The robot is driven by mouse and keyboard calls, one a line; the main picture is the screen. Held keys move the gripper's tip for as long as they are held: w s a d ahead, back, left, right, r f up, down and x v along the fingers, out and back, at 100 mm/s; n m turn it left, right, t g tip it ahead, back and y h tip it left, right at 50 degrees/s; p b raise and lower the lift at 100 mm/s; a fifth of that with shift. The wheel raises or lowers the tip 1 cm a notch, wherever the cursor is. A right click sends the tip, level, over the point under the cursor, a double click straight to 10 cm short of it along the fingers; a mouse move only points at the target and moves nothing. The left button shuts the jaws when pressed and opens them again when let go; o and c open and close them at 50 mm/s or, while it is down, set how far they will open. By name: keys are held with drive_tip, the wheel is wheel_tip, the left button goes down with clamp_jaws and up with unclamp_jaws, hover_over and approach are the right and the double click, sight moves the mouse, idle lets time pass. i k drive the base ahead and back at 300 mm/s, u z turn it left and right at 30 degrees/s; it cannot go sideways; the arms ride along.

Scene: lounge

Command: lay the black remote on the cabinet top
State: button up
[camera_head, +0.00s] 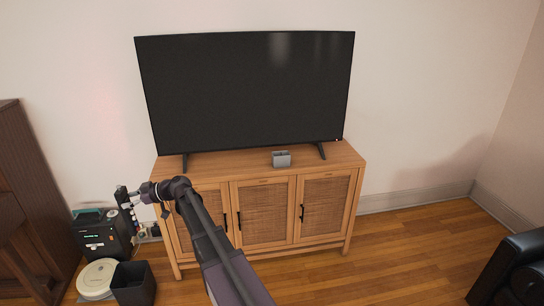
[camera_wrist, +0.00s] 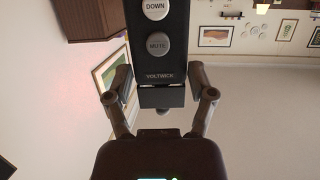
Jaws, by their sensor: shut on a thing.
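The black remote (camera_wrist: 158,45) fills the upper middle of the wrist view, with grey DOWN and MUTE buttons and the word VOLTWICK. My gripper (camera_wrist: 162,92) is shut on its lower end, one finger on each side. In the head view my gripper (camera_head: 133,196) is at the left, just beyond the cabinet's left end; the remote shows there as a small dark upright shape (camera_head: 121,193). The wooden cabinet's top (camera_head: 225,163) is in the middle of the head view, to the right of my gripper. The remote's upper end is cut off in the wrist view.
A large television (camera_head: 245,90) stands on the cabinet, on two feet. A small grey object (camera_head: 281,159) sits near the top's front edge. The top is bare between it and the left foot. A black bin (camera_head: 133,285) and a dark box (camera_head: 100,235) stand at left.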

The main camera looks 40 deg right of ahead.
sight(236, 169)
drive_tip(key=z, duration=0.45)
drive_tip(key=i, duration=0.95)
drive_tip(key=u, duration=0.05)
